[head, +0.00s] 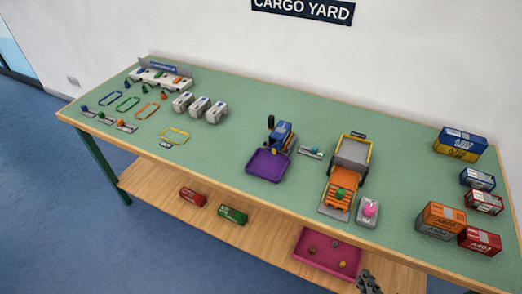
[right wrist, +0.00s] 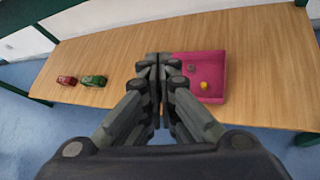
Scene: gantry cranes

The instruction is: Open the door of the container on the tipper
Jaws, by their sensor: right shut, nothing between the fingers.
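My right gripper (head: 368,283) is at the bottom edge of the head view, in front of the table and well away from the container. In the right wrist view the right gripper (right wrist: 158,62) is shut and empty, above the lower shelf. My left gripper is not in view.
An orange machine with a grey bin (head: 353,151) and a pink-button box (head: 368,210) stand right of the purple tray. Several containers (head: 440,220) sit at the right end. The lower shelf (right wrist: 130,55) holds a magenta tray (right wrist: 212,95) and red and green containers.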

